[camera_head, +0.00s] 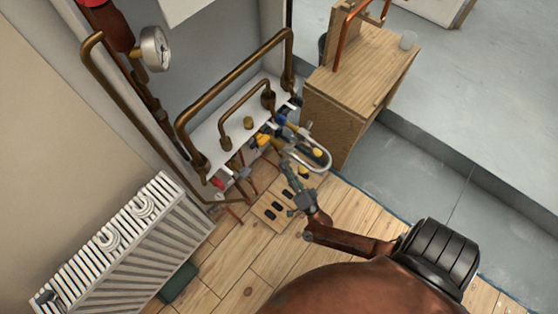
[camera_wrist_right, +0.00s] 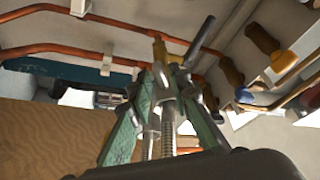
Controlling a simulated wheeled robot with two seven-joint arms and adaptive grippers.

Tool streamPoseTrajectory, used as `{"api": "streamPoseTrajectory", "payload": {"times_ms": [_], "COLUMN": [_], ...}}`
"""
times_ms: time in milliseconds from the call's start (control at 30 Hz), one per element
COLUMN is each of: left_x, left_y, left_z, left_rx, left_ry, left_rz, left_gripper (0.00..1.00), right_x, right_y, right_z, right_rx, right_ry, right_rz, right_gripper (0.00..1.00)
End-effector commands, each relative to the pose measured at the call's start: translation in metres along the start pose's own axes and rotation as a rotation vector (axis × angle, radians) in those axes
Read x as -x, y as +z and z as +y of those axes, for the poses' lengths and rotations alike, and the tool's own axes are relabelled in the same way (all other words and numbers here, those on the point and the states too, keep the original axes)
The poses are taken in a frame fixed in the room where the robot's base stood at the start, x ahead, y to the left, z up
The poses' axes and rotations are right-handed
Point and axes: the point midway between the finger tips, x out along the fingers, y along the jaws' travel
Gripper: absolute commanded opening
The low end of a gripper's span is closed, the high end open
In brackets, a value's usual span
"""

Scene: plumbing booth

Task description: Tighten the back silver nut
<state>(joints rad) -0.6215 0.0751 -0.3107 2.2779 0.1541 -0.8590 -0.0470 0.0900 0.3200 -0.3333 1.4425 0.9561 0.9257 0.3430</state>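My right gripper (camera_head: 291,170) reaches in from the lower right toward the pipe fittings under the white shelf. In the right wrist view its green fingers (camera_wrist_right: 166,82) lean in around silver metal parts, close to a yellow brass fitting (camera_wrist_right: 161,50) with a dark lever (camera_wrist_right: 201,38). I cannot tell whether the fingertips touch or hold anything. In the head view, a yellow fitting (camera_head: 262,139) lies just beyond the gripper. The back silver nut is too small and crowded to pick out for certain. My left gripper is not in view.
A white shelf (camera_head: 207,134) with copper pipes stands behind the fittings. A pale curved hose (camera_head: 326,153) loops right of the gripper. A wooden cabinet (camera_head: 365,65) stands at upper right, a white radiator (camera_head: 128,250) at lower left. Wooden floor (camera_head: 240,262) between is partly clear.

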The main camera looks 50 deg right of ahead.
Motion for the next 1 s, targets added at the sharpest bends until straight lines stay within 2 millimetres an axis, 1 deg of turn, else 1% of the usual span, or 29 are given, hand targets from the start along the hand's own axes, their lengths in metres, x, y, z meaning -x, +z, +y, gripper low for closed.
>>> {"api": "streamPoseTrajectory", "payload": {"times_ms": [33,100,200,300,600,867,1000], "left_x": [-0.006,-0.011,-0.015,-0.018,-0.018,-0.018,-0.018], "left_y": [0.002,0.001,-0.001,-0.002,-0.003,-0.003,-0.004], "left_z": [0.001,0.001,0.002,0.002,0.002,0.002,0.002], "left_rx": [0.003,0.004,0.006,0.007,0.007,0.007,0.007], "left_ry": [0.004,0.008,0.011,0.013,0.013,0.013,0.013], "left_rz": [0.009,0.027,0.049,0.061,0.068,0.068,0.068], "left_gripper": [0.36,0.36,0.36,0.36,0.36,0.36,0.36], "right_x": [-0.008,-0.018,-0.028,-0.034,-0.037,-0.036,-0.036], "right_y": [0.001,0.001,0.001,0.001,0.000,0.000,0.000], "right_z": [0.002,0.002,0.002,0.002,0.001,0.001,0.001], "right_rx": [0.001,0.001,0.002,0.002,0.002,0.002,0.002], "right_ry": [0.000,0.000,0.001,0.001,0.001,0.002,0.002], "right_rz": [0.000,-0.001,-0.002,-0.002,-0.001,-0.002,-0.002], "right_gripper": [0.18,0.18,0.18,0.18,0.18,0.00,0.00]}}
